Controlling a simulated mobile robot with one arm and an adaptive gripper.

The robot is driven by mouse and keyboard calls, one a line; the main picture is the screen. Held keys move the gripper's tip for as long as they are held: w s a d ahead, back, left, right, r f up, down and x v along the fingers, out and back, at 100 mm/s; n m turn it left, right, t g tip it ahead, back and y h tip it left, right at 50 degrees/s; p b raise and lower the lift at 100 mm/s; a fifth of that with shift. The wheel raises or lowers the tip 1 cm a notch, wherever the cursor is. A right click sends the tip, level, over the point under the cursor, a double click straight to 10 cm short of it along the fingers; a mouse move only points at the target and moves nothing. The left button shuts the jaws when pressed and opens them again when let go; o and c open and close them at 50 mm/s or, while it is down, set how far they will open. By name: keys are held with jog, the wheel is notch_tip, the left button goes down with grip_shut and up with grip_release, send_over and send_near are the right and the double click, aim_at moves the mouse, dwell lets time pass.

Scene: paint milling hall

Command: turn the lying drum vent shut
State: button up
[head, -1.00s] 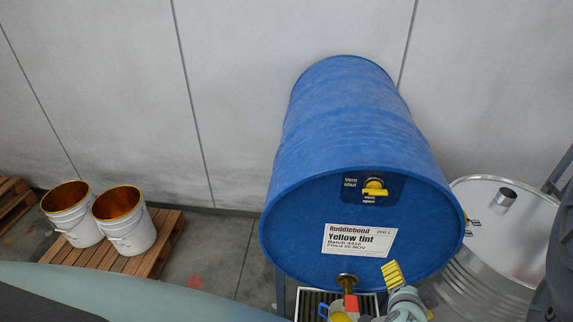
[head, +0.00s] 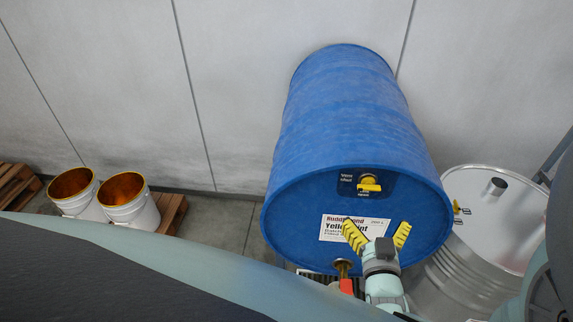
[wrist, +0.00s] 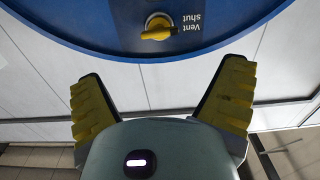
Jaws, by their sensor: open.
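The blue drum (head: 345,120) lies on its side with its round end facing me. The yellow vent handle (head: 369,185) sits on a dark plate high on that end; its bar looks roughly level. "Vent shut" is printed to its upper left, and a label below it is too small to read now. My gripper (head: 377,235) is open and empty, below the handle and in front of the white label (head: 335,227). In the wrist view the handle (wrist: 158,33) shows beyond and between my spread yellow fingers (wrist: 163,85), apart from them.
A brass tap with a red handle (head: 346,286) juts from the drum's lower end, close to my wrist. A silver drum (head: 490,215) stands at the right. Two white pails (head: 132,208) stand on a pallet (head: 172,214) at the left. A grey wall is behind.

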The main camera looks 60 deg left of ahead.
aim_at(369, 184)
jog(key=b+x, duration=0.1)
jog(key=x, duration=1)
jog(key=shift+a+b, duration=0.1)
jog(key=shift+b, duration=0.2)
jog(key=shift+w, duration=0.1)
jog(key=shift+c, duration=0.4)
jog(key=c, duration=1.1)
